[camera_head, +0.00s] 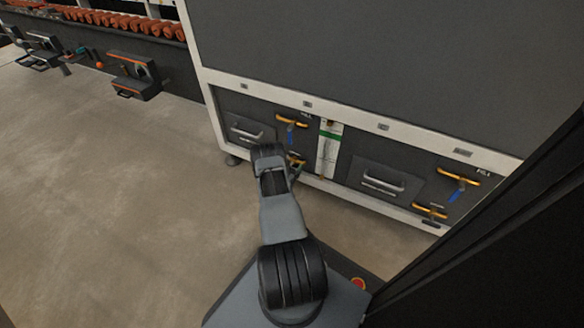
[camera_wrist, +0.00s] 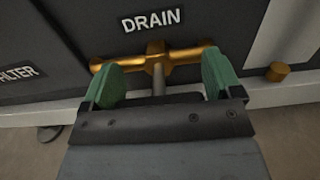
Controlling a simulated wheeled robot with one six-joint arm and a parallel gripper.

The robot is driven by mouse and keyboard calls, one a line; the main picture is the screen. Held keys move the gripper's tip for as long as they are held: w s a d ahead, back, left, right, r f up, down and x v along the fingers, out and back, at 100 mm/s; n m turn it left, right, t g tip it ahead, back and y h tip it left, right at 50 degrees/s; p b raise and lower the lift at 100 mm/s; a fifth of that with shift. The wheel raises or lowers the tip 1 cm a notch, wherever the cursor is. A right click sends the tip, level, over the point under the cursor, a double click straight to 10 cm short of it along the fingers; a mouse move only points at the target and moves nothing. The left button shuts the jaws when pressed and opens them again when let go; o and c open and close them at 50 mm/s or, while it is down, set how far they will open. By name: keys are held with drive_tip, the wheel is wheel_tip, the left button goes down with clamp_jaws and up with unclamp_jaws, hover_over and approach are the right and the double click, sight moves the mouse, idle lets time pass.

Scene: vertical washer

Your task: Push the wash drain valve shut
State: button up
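A brass T-shaped valve handle (camera_wrist: 152,57) sits under the white DRAIN label in the wrist view, its bar running across the panel. In the head view this drain valve (camera_head: 296,161) is low on the left half of the machine, partly hidden by my arm. My gripper (camera_wrist: 163,82) has green fingertips set wide apart, nothing held between them. The fingertips overlap the left and right parts of the bar in the picture; I cannot tell whether they touch it. In the head view my gripper is mostly hidden by the arm. No "wash" label is readable.
A FILL valve (camera_head: 292,122) with a blue part is above the drain valve. Drawers with handles (camera_head: 247,134) flank the valves. A second drain valve (camera_head: 430,211) and FILL valve (camera_head: 459,178) are to the right. Open floor (camera_head: 110,220) lies left.

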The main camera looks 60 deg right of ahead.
drive_tip(key=shift+o, duration=1.2)
drive_tip(key=shift+w+a, duration=0.1)
drive_tip(key=shift+a, duration=0.15)
drive_tip(key=s+a+p, duration=0.2)
drive_tip(key=a+p, duration=0.2)
drive_tip(key=a, duration=0.9)
drive_tip(key=shift+a+p, duration=0.2)
drive_tip(key=shift+p, duration=0.1)
drive_tip(key=shift+s, duration=0.1)
drive_tip(key=w+a+r+m+g+y+p, duration=0.2)
drive_tip(key=r+m+g+p, duration=0.35)
drive_tip(key=r, duration=1.45)
drive_tip(key=w+a+r+m+g+y+p, duration=0.25)
drive_tip(key=r+m+p, duration=0.5)
drive_tip(key=r, duration=1.15)
drive_tip(key=s+a+r+m+t+y+p, duration=0.2)
drive_tip(key=a+r+p, duration=0.5)
drive_tip(key=r, duration=0.6)
drive_tip(key=s+a+r+m+t+y+p, duration=0.2)
drive_tip(key=s+a+r+t+y+p, duration=0.2)
drive_tip(key=a+r+y+p, duration=0.3)
drive_tip(key=s+a+r+m+t+y+p, duration=0.2)
drive_tip(key=s+a+r+y+p, duration=0.2)
drive_tip(key=a+r+p, duration=0.4)
drive_tip(key=s+a+r, duration=0.1)
drive_tip(key=a+r, duration=0.4)
drive_tip(key=r, duration=0.6)
drive_tip(key=shift+a+r+t, duration=0.3)
drive_tip(key=shift+r+t, duration=0.1)
